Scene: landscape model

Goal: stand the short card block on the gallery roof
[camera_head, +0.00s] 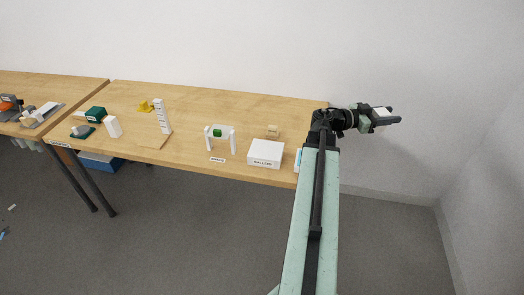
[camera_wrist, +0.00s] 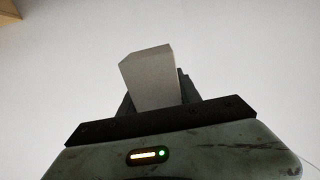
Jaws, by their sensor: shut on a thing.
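My gripper (camera_head: 388,118) is at the right of the head view, out past the table's right end and in front of the wall. It is shut on the short card block (camera_wrist: 150,78), a plain pale block that sticks out beyond the fingers in the wrist view. Its lower part is hidden between the fingers. The gallery (camera_head: 266,155) is a low white box with a name label on its front, near the table's front right edge. Its flat roof is bare. My gripper is well to the right of the gallery, apart from it.
A small tan block (camera_head: 272,131) stands behind the gallery. A white arch (camera_head: 233,140) with a green block (camera_head: 217,133) is to its left. Farther left are a marked white tower (camera_head: 161,116), a white block (camera_head: 113,126) and a yellow piece (camera_head: 146,106). The wooden table (camera_head: 200,100) has free room behind.

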